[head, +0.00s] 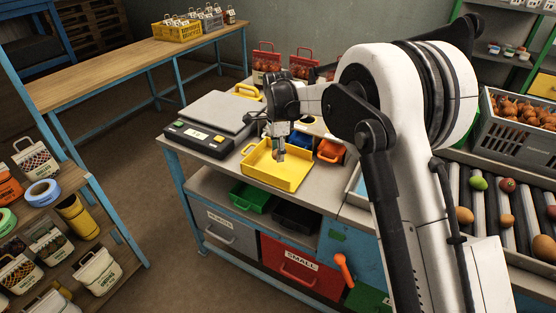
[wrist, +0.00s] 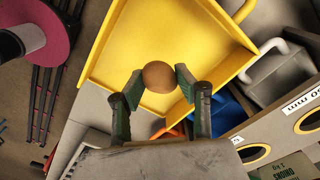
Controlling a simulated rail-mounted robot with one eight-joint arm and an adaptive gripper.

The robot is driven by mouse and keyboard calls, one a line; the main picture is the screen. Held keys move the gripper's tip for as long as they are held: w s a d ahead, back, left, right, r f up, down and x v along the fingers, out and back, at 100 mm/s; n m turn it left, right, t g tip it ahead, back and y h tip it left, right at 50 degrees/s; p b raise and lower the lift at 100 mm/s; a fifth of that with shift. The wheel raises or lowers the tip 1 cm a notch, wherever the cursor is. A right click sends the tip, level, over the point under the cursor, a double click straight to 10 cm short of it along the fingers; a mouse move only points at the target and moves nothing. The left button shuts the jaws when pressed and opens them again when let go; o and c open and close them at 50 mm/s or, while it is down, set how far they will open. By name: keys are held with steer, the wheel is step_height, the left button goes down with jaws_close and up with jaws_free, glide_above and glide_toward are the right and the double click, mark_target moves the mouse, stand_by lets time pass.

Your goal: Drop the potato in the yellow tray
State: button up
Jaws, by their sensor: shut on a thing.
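The yellow tray (head: 290,182) sits on the grey workbench, open side up. My gripper (head: 279,148) points down above it and is shut on a round brown potato, whose outline is hard to make out in the head view. In the wrist view the potato (wrist: 159,76) sits between the green fingertips of my gripper (wrist: 159,84). The yellow tray floor (wrist: 150,40) fills the background behind it. I cannot tell exactly how high the potato is over the tray floor.
A grey scale (head: 210,115) stands left of the tray. An orange bin (head: 330,150) stands to its right. Red sacks (head: 267,62) stand behind. A roller conveyor (head: 485,205) at right carries several loose vegetables, with an onion crate (head: 515,145) beyond it.

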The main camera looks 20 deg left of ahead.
mark_target(278, 167)
steer(key=shift+f, duration=1.9)
steer(key=shift+f, duration=0.2)
steer(key=o, duration=1.2)
steer(key=shift+r, duration=0.1)
step_height(278, 167, up, 12)
steer(key=shift+r, duration=0.1)
